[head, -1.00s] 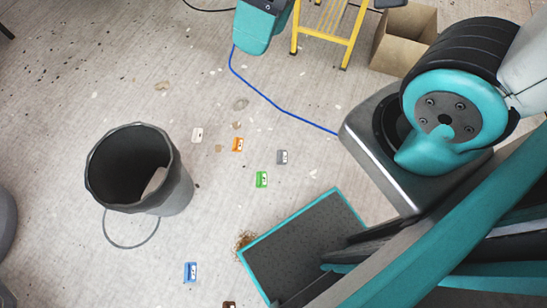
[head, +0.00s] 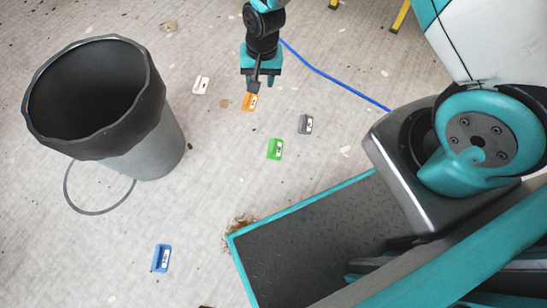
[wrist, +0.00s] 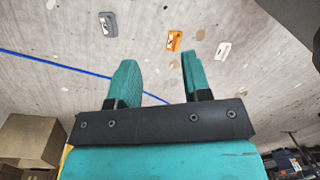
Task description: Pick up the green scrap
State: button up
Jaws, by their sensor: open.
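The green scrap (head: 275,149) lies flat on the floor in the head view, a small piece with a pale label, right of the bucket and above the teal-edged platform. It does not show in the wrist view. My gripper (head: 258,82) hangs above the floor, up and slightly left of the green scrap in the head view, and overlaps the top of the orange scrap (head: 250,102). In the wrist view, my gripper (wrist: 159,68) has its two teal fingers apart with nothing between them. The orange scrap (wrist: 174,40) shows beyond the fingertips there.
A grey scrap (head: 305,124) lies close to the green one, up and right. A white scrap (head: 201,85) and a blue scrap (head: 161,257) lie farther off. A large grey bucket (head: 155,140) stands at left. A blue cable (head: 335,74) crosses the floor. A cardboard box (wrist: 30,140) shows in the wrist view.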

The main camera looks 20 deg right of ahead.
notch_tip(320, 180, down, 21)
jog(key=s+d+m+h+b, duration=0.1)
jog(key=s+d+m+b, duration=0.15)
jog(key=b, duration=1.15)
send_over(273, 147)
jog(key=shift+n, duration=0.25)
jog(key=f, duration=1.1)
jog(key=shift+w+d+f, duration=0.15)
jog(key=shift+w+f, duration=0.1)
jog(key=shift+f, duration=0.15)
jog(key=f+b, duration=0.2)
jog(key=f, duration=0.1)
jog(key=f+b, duration=0.2)
jog(key=shift+s+f, duration=0.2)
jog(key=shift+f, duration=0.2)
jog(key=shift+r, duration=0.1)
grip_shut()
